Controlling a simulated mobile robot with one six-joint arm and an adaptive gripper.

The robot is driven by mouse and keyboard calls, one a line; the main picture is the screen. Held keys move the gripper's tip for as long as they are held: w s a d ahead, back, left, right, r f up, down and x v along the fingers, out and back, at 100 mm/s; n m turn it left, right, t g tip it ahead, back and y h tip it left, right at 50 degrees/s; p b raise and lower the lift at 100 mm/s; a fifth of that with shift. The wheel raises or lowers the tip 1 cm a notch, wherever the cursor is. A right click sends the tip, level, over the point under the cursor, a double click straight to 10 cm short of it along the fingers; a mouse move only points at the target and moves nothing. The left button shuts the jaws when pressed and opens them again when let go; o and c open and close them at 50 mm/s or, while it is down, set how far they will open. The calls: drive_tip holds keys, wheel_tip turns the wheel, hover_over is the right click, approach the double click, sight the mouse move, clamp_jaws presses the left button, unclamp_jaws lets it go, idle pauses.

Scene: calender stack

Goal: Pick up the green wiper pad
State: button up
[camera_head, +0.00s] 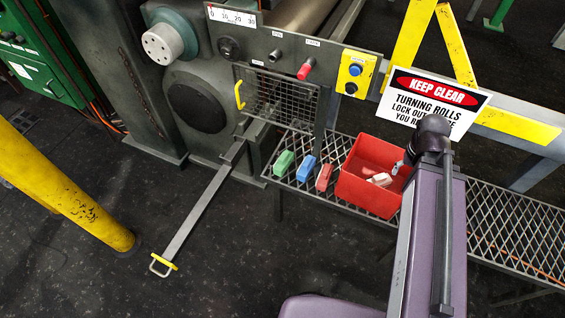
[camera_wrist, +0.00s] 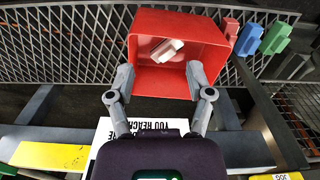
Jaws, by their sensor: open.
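The green wiper pad (camera_head: 284,162) lies on the mesh shelf, leftmost in a row with a blue pad (camera_head: 306,168) and a red pad (camera_head: 324,177). In the wrist view the green pad (camera_wrist: 276,37) is at the upper right, beyond the blue pad (camera_wrist: 249,41) and red pad (camera_wrist: 231,29). My gripper (camera_wrist: 160,79) is open and empty, its fingers spread at the near side of the red bin (camera_wrist: 143,26), well away from the green pad. In the head view my arm largely hides it.
The red bin (camera_head: 372,203) holds pale pads (camera_head: 380,179). The mesh shelf (camera_head: 505,232) runs on to the right. A keep-clear sign (camera_head: 432,101) hangs on the rail behind. A wire guard (camera_head: 275,100) with a yellow handle stands behind the pads. A yellow post (camera_head: 60,185) is at left.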

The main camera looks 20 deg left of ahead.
drive_tip(key=w+a+f+m+t+h+b, duration=0.1)
drive_tip(key=w+a+f+b, duration=0.2)
drive_tip(key=a+f+b, duration=0.15)
drive_tip(key=w+a+f+t+h+b, duration=0.1)
drive_tip(key=w+a+f+h+b, duration=0.15)
drive_tip(key=f+b, duration=0.35)
drive_tip(key=m+t+b, duration=0.2)
drive_tip(key=t+b, duration=0.8)
drive_tip(key=b, duration=1.7)
approach(282, 157)
drive_tip(key=shift+s+r, duration=0.35)
drive_tip(key=shift+s, duration=0.1)
drive_tip(key=shift+w+f, duration=0.1)
drive_tip(key=b+x, duration=0.4)
drive_tip(key=x, duration=0.4)
drive_tip(key=shift+f, duration=0.1)
drive_tip(key=shift+w, duration=0.15)
